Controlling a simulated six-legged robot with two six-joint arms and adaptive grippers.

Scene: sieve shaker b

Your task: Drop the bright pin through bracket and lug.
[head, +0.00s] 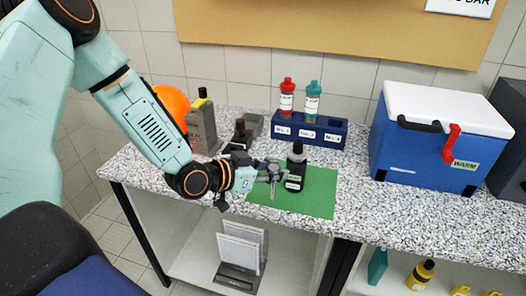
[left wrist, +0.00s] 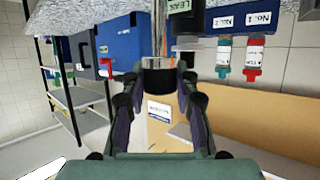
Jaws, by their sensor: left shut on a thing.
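My left gripper (head: 272,172) is over the left part of the green mat (head: 318,192). In the left wrist view its fingers (left wrist: 158,78) are closed on a dark, round head (left wrist: 158,62). A thin, bright shaft, seemingly the pin (head: 275,184), points down from the fingers in the head view. I cannot tell whether its tip touches anything. I cannot make out the bracket or the lug in either view. My right gripper is not in view.
A black bottle (head: 297,160) stands on the mat just right of the gripper. Behind are a blue rack (head: 318,137) with red-capped and teal-capped bottles, and a grey-brown container (head: 201,125). A blue cooler (head: 415,150) stands right. The mat's right part is clear.

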